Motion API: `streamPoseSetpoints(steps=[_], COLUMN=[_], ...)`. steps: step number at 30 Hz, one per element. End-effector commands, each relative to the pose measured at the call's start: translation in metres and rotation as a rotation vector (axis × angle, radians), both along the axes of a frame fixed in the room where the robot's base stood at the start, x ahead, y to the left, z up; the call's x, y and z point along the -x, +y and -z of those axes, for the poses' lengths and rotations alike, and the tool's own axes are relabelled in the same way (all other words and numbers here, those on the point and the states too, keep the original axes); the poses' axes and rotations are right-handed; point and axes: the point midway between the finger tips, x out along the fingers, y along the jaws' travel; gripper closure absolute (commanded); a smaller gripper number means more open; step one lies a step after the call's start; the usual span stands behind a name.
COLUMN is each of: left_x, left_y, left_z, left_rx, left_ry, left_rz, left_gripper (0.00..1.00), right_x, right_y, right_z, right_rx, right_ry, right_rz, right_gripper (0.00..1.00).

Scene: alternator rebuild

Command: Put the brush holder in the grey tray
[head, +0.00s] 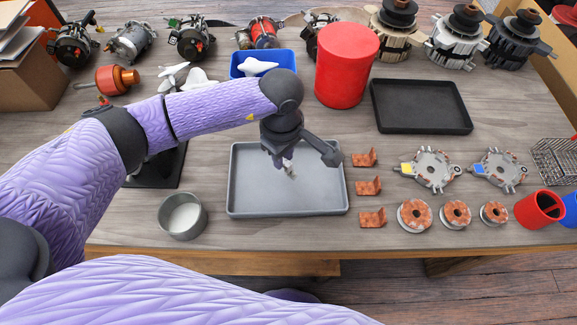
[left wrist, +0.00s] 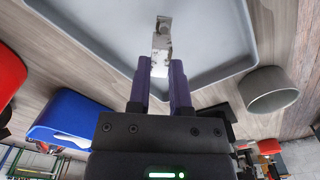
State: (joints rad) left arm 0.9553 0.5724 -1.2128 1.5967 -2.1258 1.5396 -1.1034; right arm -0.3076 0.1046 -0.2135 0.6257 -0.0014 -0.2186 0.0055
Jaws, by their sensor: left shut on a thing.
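My left gripper (head: 283,158) is over the grey tray (head: 240,206), pointing down. It is shut on the brush holder (head: 291,172), a small silvery metal piece hanging below the fingertips. In the left wrist view the brush holder (left wrist: 162,38) sticks out from between the two purple fingers of the left gripper (left wrist: 158,75), with the grey tray (left wrist: 238,40) behind it. The brush holder seems to be above the tray floor; the exact gap is hard to tell. The rest of the tray is empty. My right gripper is not in view.
A grey round cup (head: 182,216) stands left of the tray. A blue bin (head: 240,58) and a red cylinder (head: 346,66) stand behind it. Copper-coloured brackets (head: 368,188) lie close to its right side. A black tray (head: 421,128) is farther right.

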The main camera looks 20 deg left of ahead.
Motion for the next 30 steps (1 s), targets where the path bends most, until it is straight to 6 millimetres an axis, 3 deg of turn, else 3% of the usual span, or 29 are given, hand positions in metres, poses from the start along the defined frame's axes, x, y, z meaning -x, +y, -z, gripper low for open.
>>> streamPoseSetpoints(steps=[6,15,16,21,30], left_x=[0.0,0.0,0.0,0.0,0.0], left_y=[0.0,0.0,0.0,0.0,0.0], left_z=[0.037,0.039,0.039,0.038,0.032], left_rx=[0.0,0.0,0.0,0.0,0.0], left_ry=[0.002,0.0,0.0,0.0,-0.001], left_rz=[-0.001,-0.001,-0.001,-0.002,-0.002], left_gripper=[1.0,1.0,0.73,0.4,0.4], right_x=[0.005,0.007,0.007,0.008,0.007], right_y=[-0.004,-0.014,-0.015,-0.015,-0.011], right_z=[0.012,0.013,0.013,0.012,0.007], right_rx=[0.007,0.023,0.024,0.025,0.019], right_ry=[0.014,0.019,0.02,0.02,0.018], right_rz=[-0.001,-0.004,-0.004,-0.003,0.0], right_gripper=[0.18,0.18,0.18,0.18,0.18])
